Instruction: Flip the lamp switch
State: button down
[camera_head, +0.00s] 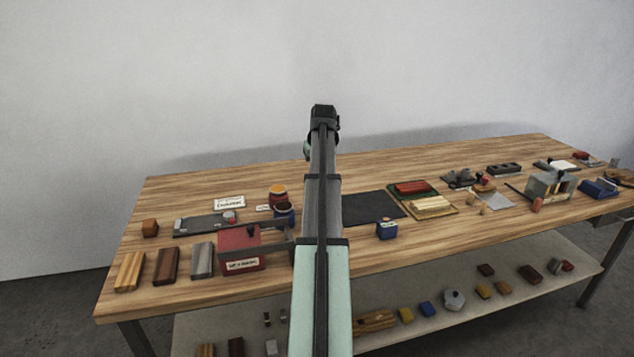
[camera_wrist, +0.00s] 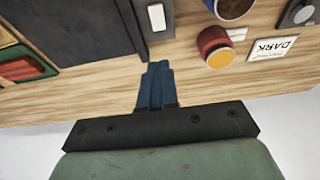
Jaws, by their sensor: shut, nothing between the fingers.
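My gripper (camera_wrist: 157,85) shows in the wrist view with its blue fingers shut together and nothing between them. The fingers are over the bare wood of the table. A small white rocker on a dark plate (camera_wrist: 156,17) lies near them at the top of the wrist view, apart from the fingertips; it looks like a switch, but no label shows. In the head view my arm covers that area, and the fingers are hidden. No lamp can be made out for certain.
Beside the rocker are a red can with a yellow top (camera_wrist: 217,52), a "DARK" card (camera_wrist: 272,48) and a dark mat (camera_wrist: 73,25). The wooden table (camera_head: 200,180) also holds wood blocks, a red box (camera_head: 240,246) and trays. Its back strip is mostly clear.

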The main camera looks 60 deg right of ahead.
jog(key=x, duration=1.1)
jog(key=shift+s+a+f, duration=0.25)
jog(key=shift+a+f, duration=0.05)
jog(key=shift+f, duration=0.8)
jog(key=shift+f, duration=0.15)
jog(key=shift+s, duration=0.1)
jog(key=shift+s+a, duration=0.45)
jog(key=shift+a, duration=0.05)
jog(key=shift+r, duration=0.25)
jog(key=shift+r, duration=0.2)
jog(key=v, duration=1.3)
jog(key=shift+s+a, duration=0.3)
jog(key=shift+w, duration=0.1)
